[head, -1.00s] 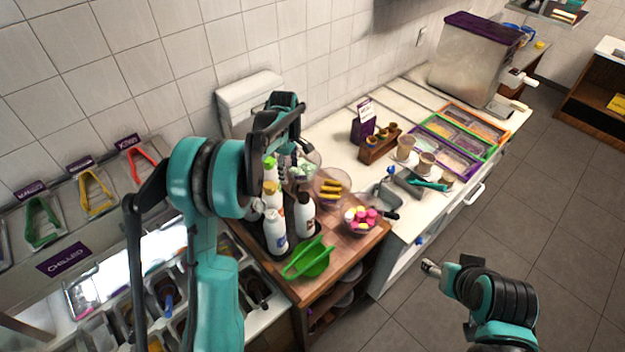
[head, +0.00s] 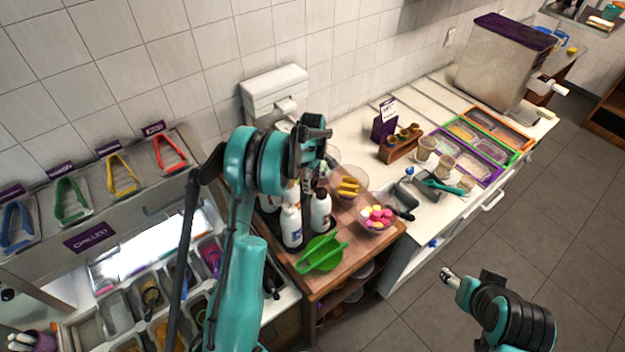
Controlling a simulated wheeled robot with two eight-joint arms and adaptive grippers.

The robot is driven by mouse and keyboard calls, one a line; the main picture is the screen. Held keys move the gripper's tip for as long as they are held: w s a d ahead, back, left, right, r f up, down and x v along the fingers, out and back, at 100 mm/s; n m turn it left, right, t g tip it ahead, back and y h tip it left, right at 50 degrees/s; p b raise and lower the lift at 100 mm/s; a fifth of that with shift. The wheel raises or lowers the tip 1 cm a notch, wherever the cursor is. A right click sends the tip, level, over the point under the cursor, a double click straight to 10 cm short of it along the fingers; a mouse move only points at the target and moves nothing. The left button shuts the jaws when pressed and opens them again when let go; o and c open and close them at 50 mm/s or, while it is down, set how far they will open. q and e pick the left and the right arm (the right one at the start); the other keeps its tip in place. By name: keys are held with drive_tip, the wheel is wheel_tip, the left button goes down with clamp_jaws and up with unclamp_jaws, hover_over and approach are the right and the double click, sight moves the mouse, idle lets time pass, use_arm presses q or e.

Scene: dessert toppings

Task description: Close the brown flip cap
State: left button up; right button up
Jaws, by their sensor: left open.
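A white bottle with a dark brown cap (head: 320,208) stands in a dark caddy on the wooden counter, beside another white bottle (head: 291,226). The brown cap is small and partly under my gripper, so I cannot tell whether its lid is up or down. My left gripper (head: 309,172) is open and hangs just above the bottles, hiding the ones behind. I cannot see it touching the cap. My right gripper (head: 448,277) is over the floor, away from the counter. It is too small to judge its jaws.
A green scoop (head: 321,254) lies at the wooden counter's front. Bowls of yellow pieces (head: 347,187) and pink and yellow sweets (head: 377,219) stand right of the bottles. Several topping bins fill the lower left. Cups (head: 426,148) stand on the white counter.

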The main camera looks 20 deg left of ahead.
sight(315, 185)
use_arm(q)
drive_tip(key=c, duration=1.1)
drive_tip(key=shift+d+f+y+b, duration=0.1)
drive_tip(key=shift+d+y+b, duration=0.1)
drive_tip(key=shift+y+b, duration=0.4)
drive_tip(key=shift+c, duration=0.2)
drive_tip(key=d+y+b, duration=0.1)
drive_tip(key=y+b, duration=0.1)
drive_tip(key=b, duration=0.1)
drive_tip(key=d+y+b, duration=0.1)
drive_tip(key=y+b, duration=0.1)
drive_tip(key=b, duration=0.2)
drive_tip(key=shift+f, duration=0.1)
drive_tip(key=shift+d+y+b, duration=0.2)
drive_tip(key=shift+y+b, duration=0.7)
drive_tip(key=shift+b, duration=0.05)
drive_tip(key=o, duration=1.1)
drive_tip(key=shift+o, duration=0.2)
drive_tip(key=shift+d+r, duration=0.1)
drive_tip(key=shift+r, duration=0.15)
